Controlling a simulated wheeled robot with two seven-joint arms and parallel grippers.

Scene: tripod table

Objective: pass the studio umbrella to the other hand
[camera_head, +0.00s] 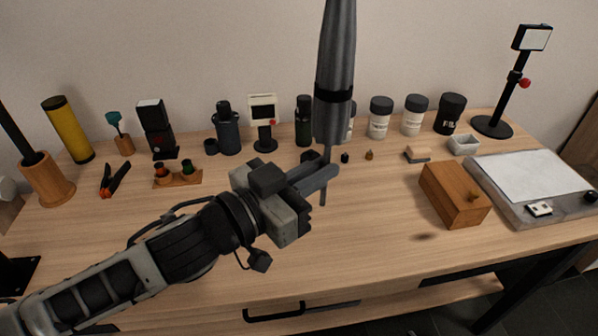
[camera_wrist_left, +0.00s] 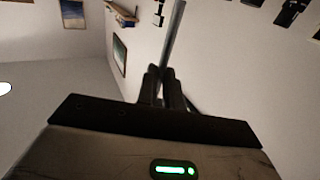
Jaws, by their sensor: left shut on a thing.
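The studio umbrella (camera_head: 336,80) is dark grey, furled and nearly upright in the head view, with its top cut off by the frame edge. Its thin shaft points down above the table. My left gripper (camera_head: 326,172) is shut on the shaft just below the folded canopy. In the left wrist view, the gripper's fingers (camera_wrist_left: 163,85) close around a grey rod, the umbrella (camera_wrist_left: 174,35), which runs up out of the frame. My right gripper is in neither view.
A wooden box (camera_head: 455,195) and a light panel (camera_head: 520,175) lie on the right of the wooden table (camera_head: 370,245). Several bottles and jars (camera_head: 380,118) line the back. A wooden holder (camera_head: 48,180) stands at left. The table's front middle is clear.

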